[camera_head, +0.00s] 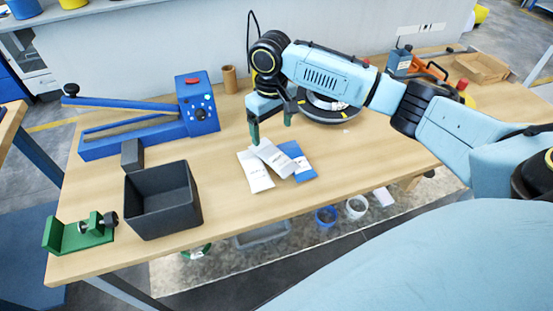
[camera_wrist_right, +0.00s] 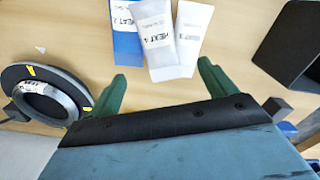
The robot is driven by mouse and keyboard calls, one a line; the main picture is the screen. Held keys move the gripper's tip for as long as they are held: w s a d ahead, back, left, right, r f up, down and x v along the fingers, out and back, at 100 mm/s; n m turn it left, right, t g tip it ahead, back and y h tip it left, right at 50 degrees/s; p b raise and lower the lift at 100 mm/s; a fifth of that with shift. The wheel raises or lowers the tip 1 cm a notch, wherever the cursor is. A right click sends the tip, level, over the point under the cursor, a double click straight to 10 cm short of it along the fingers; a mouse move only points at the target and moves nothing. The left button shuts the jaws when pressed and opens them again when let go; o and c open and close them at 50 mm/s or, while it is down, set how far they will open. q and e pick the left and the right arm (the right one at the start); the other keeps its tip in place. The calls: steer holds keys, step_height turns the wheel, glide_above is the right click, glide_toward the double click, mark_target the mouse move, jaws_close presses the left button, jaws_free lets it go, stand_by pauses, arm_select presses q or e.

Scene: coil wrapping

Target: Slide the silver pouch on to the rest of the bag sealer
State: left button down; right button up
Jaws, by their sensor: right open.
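Three flat pouches lie overlapping near the table's front middle. The middle one, pale silver-grey (camera_head: 277,157), lies on top and also shows in the right wrist view (camera_wrist_right: 155,28). A whiter pouch (camera_head: 254,173) is to its left and a blue pouch (camera_head: 301,163) to its right, partly covered. My right gripper (camera_head: 271,127) is open and empty just behind the pouches, its green fingertips apart; it also shows in the right wrist view (camera_wrist_right: 162,82). The blue bag sealer (camera_head: 197,103) stands at the back left, its long arm raised at an angle. My left gripper is out of view.
A dark block (camera_head: 132,154) and an open dark bin (camera_head: 163,222) stand in front of the sealer. A green clamp (camera_head: 82,232) is at the front left corner. A dark coil ring (camera_head: 328,110) lies under my right arm. A brown cylinder (camera_head: 229,79) stands behind.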

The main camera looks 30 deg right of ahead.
mark_target(274, 154)
steer(key=f, duration=0.8)
steer(key=shift+s+d+f+b, duration=0.1)
steer(key=shift+s+f+b, duration=0.1)
steer(key=shift+f+b, duration=0.15)
steer(key=shift+c, duration=0.4)
steer(key=c, duration=1.1)
